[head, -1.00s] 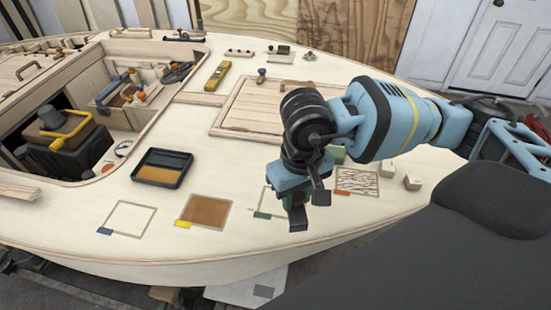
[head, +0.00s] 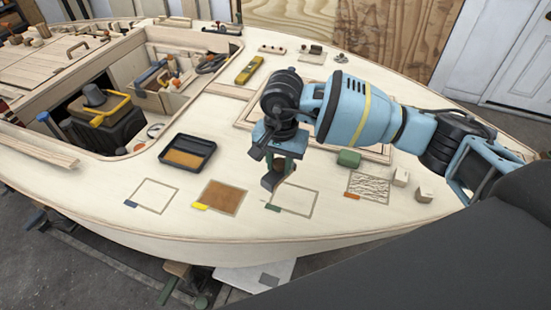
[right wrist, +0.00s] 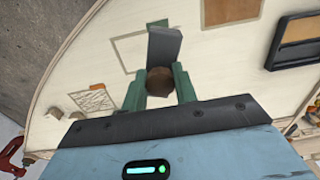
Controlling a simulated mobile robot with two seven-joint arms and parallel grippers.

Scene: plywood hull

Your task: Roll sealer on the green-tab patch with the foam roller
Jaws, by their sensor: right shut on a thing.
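The green-tab patch (head: 297,199) is a pale square outline on the deck with a green tab (head: 272,207) at its near left corner. Its inside looks bare. My right gripper (head: 280,168) is above the deck at the patch's far left side, partly covering its outline. My left gripper is not in view.
A black tray (head: 187,152) with amber sealer lies left. A brown yellow-tab patch (head: 222,197), an empty blue-tab patch (head: 153,195) and a scribbled orange-tab patch (head: 368,186) flank the green one. A green block (head: 349,158) and wooden blocks (head: 400,177) stand right; the cockpit opening is at left.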

